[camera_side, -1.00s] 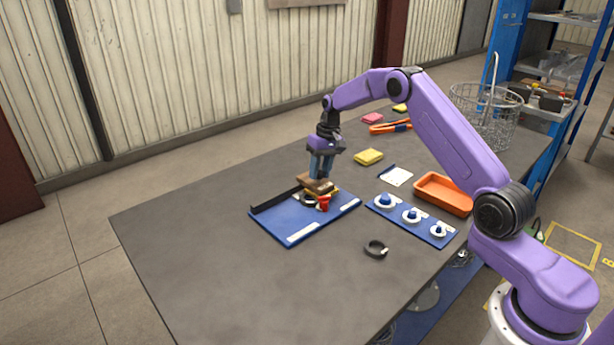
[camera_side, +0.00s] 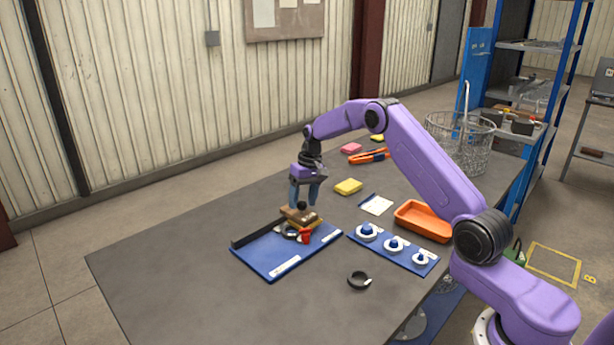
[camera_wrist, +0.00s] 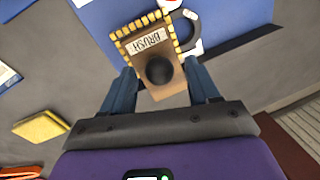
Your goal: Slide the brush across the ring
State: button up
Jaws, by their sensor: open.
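The brush (camera_side: 299,216) is a brown block with yellow bristles and a dark round knob. It rests at the back of a blue mat (camera_side: 268,262). In the wrist view the brush (camera_wrist: 150,50) shows a label reading BRUSH. A dark ring (camera_side: 289,232) with a pale patch lies on the mat beside the brush, partly hidden by it; it also shows in the wrist view (camera_wrist: 190,32). My gripper (camera_side: 304,203) is open above the brush. In the wrist view its fingers stand on both sides of the knob, apart from it.
A red piece (camera_side: 306,238) stands by the brush, and a black rail (camera_side: 255,233) edges the mat. Another dark ring (camera_side: 359,281) lies on the table. A second blue mat (camera_side: 393,247) holds white rings on blue posts. An orange tray (camera_side: 424,221) and yellow block (camera_side: 348,187) are behind.

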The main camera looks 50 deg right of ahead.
jog(key=d+r, duration=0.3)
jog(key=r, duration=1.3)
jog(key=shift+s+r, duration=0.2)
jog(key=shift+s, duration=0.15)
jog(key=s+a+r+n+h, duration=0.1)
jog(key=s+a+n, duration=0.2)
jog(key=s+a, duration=0.65)
jog(key=s+a+r+n, duration=0.1)
jog(key=s+a+n, duration=0.2)
jog(key=s+a, duration=0.65)
jog(key=s+a+f+n, duration=0.1)
jog(key=s+a+n, duration=0.1)
jog(key=s, duration=0.5)
jog(key=s+a+f+n, duration=0.1)
jog(key=s+a+n, duration=0.2)
jog(key=s, duration=0.3)
jog(key=s+d+f+n, duration=0.2)
jog(key=s, duration=0.5)
jog(key=s+d+f+n, duration=0.1)
jog(key=s+d+f, duration=0.1)
jog(key=s, duration=0.4)
jog(key=shift+s+d+f+n+h, duration=0.3)
jog(key=shift+s+d+n+h, duration=0.1)
jog(key=shift+d, duration=0.2)
